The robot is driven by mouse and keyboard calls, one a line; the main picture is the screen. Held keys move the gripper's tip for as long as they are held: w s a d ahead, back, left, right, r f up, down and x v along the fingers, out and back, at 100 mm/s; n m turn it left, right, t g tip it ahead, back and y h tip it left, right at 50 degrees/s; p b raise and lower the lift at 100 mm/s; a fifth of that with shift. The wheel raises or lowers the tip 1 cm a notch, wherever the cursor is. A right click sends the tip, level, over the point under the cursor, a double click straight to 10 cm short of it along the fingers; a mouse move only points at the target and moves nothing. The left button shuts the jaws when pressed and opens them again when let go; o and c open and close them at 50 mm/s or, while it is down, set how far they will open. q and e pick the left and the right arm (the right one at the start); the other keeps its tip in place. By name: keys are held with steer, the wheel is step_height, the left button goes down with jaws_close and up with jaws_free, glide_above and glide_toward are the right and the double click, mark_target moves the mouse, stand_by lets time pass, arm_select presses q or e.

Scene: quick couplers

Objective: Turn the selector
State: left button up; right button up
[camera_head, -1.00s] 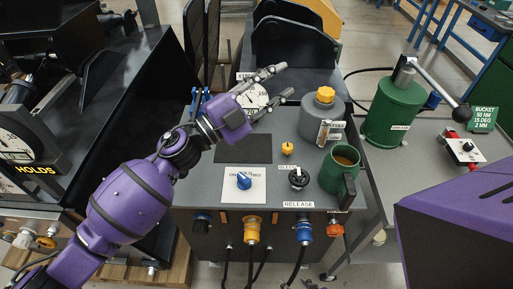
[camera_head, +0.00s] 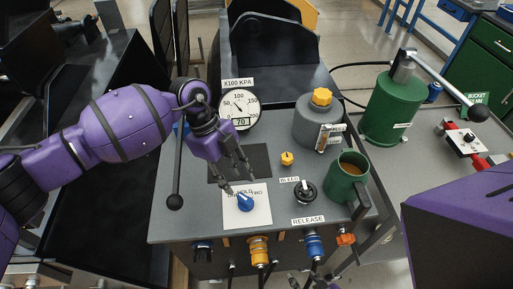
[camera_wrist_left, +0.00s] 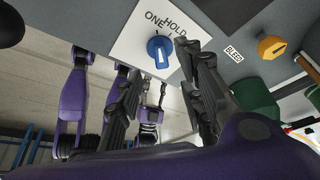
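The selector is a blue knob (camera_head: 245,203) on a white plate (camera_head: 262,214) on the grey bench top. The left wrist view also shows the blue knob (camera_wrist_left: 160,52), with ONE and HOLD printed above it; the third label is covered there by a finger. My left gripper (camera_head: 240,179) points down just above the plate, with its fingers spread. In the left wrist view the open fingers (camera_wrist_left: 163,66) lie on either side of the knob, and I see no clear contact. My right gripper is too unclear to judge.
A dial gauge (camera_head: 238,109) reads about 70 behind the left gripper. A yellow knob (camera_head: 287,158), a black knob (camera_head: 305,192) and a green mug (camera_head: 345,173) stand to the right. Couplers (camera_head: 259,250) line the front face.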

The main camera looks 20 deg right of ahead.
mark_target(243, 197)
arm_select(q)
steer(key=x, duration=0.7)
steer(key=shift+w, duration=0.15)
jaws_close()
